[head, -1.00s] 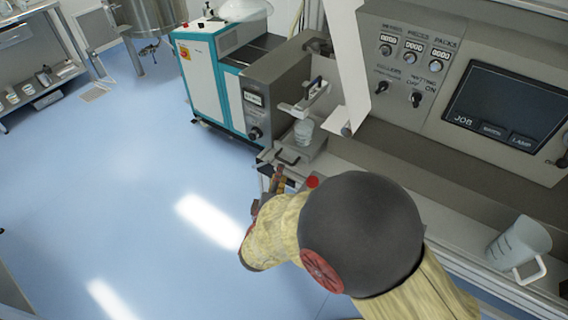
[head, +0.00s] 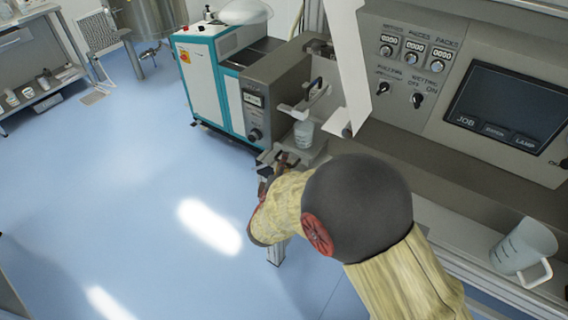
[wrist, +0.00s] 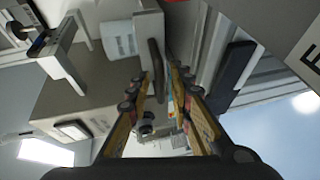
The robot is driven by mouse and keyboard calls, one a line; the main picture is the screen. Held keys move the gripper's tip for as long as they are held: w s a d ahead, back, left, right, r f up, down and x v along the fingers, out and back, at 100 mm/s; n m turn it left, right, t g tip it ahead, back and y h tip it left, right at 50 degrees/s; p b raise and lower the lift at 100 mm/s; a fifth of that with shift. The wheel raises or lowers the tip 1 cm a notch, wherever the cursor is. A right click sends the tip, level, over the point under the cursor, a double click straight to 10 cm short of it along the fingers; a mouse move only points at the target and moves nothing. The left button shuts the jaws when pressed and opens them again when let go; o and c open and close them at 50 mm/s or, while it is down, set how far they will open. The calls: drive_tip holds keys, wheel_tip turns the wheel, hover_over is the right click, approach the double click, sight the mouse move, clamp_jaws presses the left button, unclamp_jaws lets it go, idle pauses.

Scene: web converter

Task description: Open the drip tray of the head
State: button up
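The head is the grey unit (head: 275,88) with a small display, left of the main panel. Its drip tray (head: 312,153) is the light shelf low at its front, with a cup (head: 304,133) on it. My gripper (head: 279,160) is at the tray's front, and my arm partly hides it. In the wrist view, the tray's dark bar handle (wrist: 156,68) shows between the two fingertips of my gripper (wrist: 155,82). The fingers are apart, one on each side of the handle. I cannot tell whether they touch it. The tray front (wrist: 149,28) is just beyond.
A white and teal cabinet (head: 212,80) stands behind the head. A clear jug (head: 524,248) stands on the ledge at right. The blue floor (head: 130,200) at left is open.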

clamp_jaws()
idle(0.7)
